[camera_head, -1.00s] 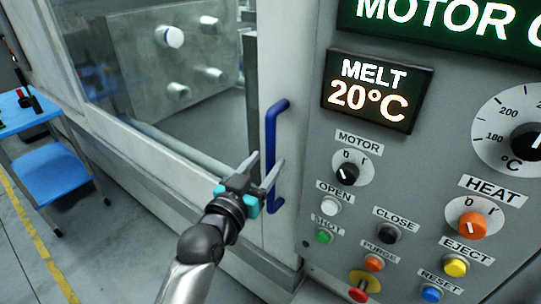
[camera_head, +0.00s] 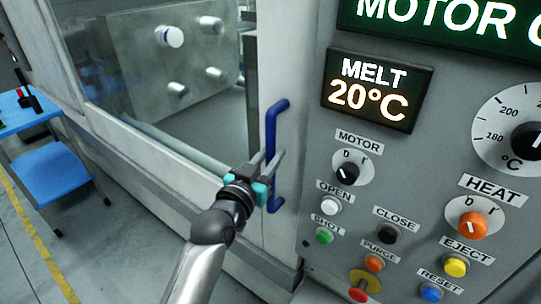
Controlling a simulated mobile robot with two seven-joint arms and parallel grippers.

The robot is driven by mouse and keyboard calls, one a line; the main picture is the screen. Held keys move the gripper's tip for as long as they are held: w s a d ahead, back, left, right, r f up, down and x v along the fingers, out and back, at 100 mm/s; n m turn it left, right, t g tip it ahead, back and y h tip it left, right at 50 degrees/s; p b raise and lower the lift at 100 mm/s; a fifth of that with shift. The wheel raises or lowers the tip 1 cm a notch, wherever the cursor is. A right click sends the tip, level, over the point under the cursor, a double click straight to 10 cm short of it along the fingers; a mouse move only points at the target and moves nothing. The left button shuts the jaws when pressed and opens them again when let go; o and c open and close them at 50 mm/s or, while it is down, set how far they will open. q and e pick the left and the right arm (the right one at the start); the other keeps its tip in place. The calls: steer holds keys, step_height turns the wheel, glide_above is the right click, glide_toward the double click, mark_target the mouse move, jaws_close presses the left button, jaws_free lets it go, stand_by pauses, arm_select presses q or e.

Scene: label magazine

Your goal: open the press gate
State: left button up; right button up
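The press gate (camera_head: 150,150) is a pale frame with a large clear window, at the left of the control panel. Its blue upright bar handle (camera_head: 271,127) is fixed near the gate's right edge. My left gripper (camera_head: 268,158), dark with teal finger bases, reaches in from below. Its fingers lie on both sides of the lower half of the handle and look shut on it. The contact itself is partly hidden by the fingers. The gate window still covers the opening in front of the mould plates. My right gripper is not in view.
The control panel (camera_head: 315,130) at right carries knobs and buttons, with OPEN (camera_head: 331,205) and CLOSE (camera_head: 387,235) close beside the handle. A red emergency button (camera_head: 358,294) sticks out below.

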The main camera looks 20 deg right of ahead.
arm_select(q)
jaws_close()
stand_by(0.9)
